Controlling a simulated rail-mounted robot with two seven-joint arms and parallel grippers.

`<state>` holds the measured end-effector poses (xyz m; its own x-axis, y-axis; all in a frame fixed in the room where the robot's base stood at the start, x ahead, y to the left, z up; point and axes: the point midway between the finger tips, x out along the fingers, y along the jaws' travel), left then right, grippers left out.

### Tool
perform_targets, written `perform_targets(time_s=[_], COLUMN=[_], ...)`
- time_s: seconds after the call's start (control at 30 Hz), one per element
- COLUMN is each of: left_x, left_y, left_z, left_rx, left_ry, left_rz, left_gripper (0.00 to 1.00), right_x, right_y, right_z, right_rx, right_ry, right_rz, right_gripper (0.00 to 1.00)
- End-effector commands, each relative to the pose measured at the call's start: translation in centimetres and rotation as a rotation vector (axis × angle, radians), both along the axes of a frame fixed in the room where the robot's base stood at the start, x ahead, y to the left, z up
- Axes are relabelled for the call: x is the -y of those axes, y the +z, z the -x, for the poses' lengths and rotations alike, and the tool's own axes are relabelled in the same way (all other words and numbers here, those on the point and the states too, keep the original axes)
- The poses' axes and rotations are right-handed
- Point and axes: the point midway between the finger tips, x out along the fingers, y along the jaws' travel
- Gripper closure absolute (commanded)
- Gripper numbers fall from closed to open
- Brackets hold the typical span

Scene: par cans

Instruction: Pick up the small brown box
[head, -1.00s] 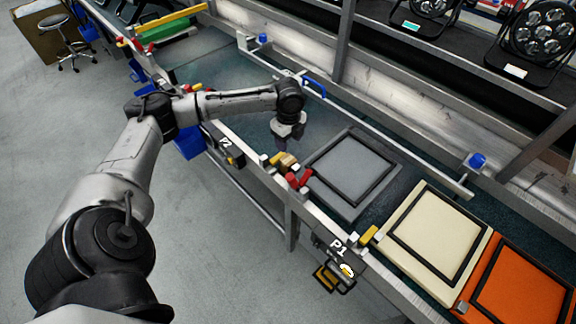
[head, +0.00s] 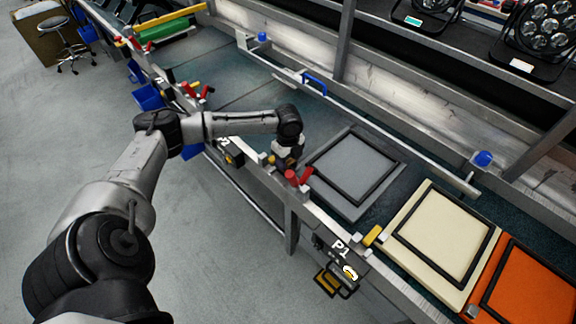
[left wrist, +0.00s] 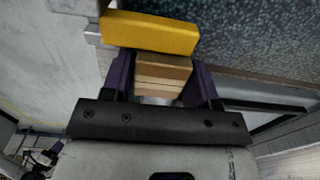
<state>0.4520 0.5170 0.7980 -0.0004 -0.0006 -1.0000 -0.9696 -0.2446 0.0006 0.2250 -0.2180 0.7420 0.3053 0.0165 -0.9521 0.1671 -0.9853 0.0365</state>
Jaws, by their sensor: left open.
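The small brown box (left wrist: 163,72) shows in the left wrist view, between the two dark purple fingers of my left gripper. It looks like light brown layers. My left gripper (head: 284,162) points down at the conveyor's near edge in the head view and hides most or all of the box there. The fingers are open, one on each side of the box; I cannot tell whether either touches it. My right gripper is not in view.
A yellow block (left wrist: 150,32) lies just beyond the box. Red knobs (head: 298,178) stand on the rail beside the gripper. A grey framed panel (head: 350,165) lies to its right, then a cream panel (head: 411,215) and an orange one (head: 539,262).

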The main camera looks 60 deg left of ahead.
Motion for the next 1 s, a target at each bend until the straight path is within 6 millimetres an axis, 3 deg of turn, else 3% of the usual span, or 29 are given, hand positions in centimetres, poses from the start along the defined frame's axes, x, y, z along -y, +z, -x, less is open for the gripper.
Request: perform_targets(time_s=[0.13,0.4,0.7,1.0], left_x=[0.0,0.0,0.0,-0.1], left_y=[-2.1,-2.2,-2.1,-1.5], left_z=[0.1,0.0,0.0,0.0], left_rx=[0.000,0.000,0.001,0.002], left_ry=[0.000,-0.001,-0.001,0.000], left_rz=[-0.001,-0.002,-0.001,-0.001], left_gripper=[0.46,0.47,0.75,0.76], right_x=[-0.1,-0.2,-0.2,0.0], right_y=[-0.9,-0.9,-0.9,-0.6], right_z=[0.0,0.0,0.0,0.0], right_rx=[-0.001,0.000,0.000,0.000], right_ry=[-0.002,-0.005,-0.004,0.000], right_rz=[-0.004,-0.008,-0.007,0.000], right_gripper=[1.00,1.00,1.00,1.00])
